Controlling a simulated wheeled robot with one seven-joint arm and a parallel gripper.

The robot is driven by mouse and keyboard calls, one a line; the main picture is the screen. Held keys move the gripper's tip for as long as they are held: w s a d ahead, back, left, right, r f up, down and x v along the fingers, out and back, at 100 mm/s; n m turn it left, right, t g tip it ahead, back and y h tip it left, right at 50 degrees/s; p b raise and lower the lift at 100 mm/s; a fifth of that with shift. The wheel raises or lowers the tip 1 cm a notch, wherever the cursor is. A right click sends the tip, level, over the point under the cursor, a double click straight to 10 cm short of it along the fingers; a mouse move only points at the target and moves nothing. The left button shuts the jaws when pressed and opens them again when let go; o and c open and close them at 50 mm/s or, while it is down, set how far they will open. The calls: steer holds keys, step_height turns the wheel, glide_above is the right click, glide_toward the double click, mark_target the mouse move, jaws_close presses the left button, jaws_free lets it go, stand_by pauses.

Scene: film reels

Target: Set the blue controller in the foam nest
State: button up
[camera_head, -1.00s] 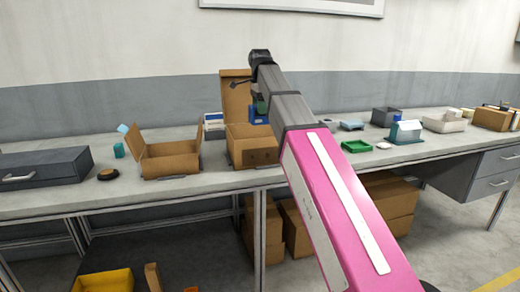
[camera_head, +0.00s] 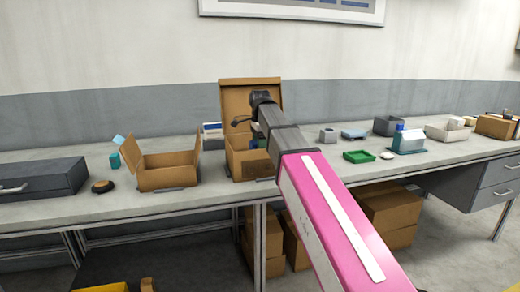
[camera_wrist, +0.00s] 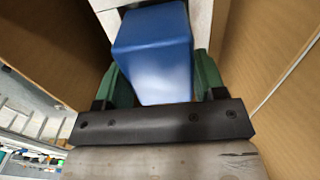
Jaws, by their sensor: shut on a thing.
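The blue controller (camera_wrist: 152,45) is a smooth blue block in the wrist view. My gripper (camera_wrist: 160,78) is shut on it, with a green finger on each side. Brown cardboard walls stand left and right of it, so it is in or just over an open box (camera_head: 240,166). A pale grey piece, probably the foam nest (camera_wrist: 200,14), shows beyond and beside the controller. Whether the controller touches it cannot be told. In the head view my arm hides most of the gripper and the controller.
The box's raised lid (camera_head: 236,98) stands behind my wrist. A second open cardboard box (camera_head: 168,178) is to the left, with a dark grey drawer unit (camera_head: 40,175) further left. A green tray (camera_head: 359,156) and a grey bin (camera_head: 387,125) are to the right on the bench (camera_head: 220,193).

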steer(key=shift+f, duration=1.1)
steer(key=shift+f, duration=0.1)
steer(key=o, duration=1.2)
step_height(320, 180, up, 12)
steer(key=shift+r, duration=0.1)
